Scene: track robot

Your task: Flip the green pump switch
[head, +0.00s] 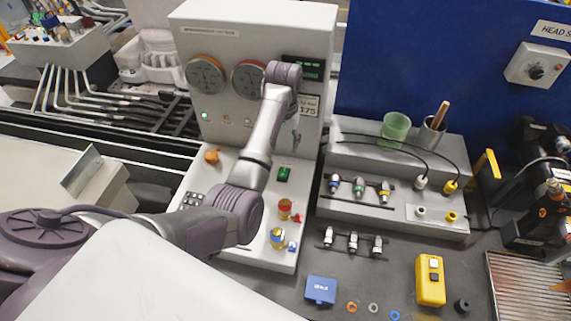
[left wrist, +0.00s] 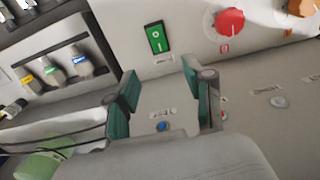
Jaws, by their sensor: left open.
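The green pump switch (head: 284,174) is a small green rocker on the light grey sloped panel (head: 240,180) of the gauge machine. In the left wrist view the switch (left wrist: 156,38) shows upright, with its marks and a small label below it. My left gripper (left wrist: 160,76) is open and empty, with its green-padded fingers apart. The switch appears just beyond the fingertips, roughly in line with the gap between them; I see no contact. In the head view my left arm reaches over the panel, and its gripper is mostly hidden behind the wrist.
A red knob (left wrist: 228,22) sits beside the switch. An orange knob (head: 211,156) and a red-and-yellow knob (head: 285,208) are also on the panel. A grey fitting rack (head: 400,150) stands to the right. A yellow box (head: 430,280) and blue box (head: 320,289) lie in front.

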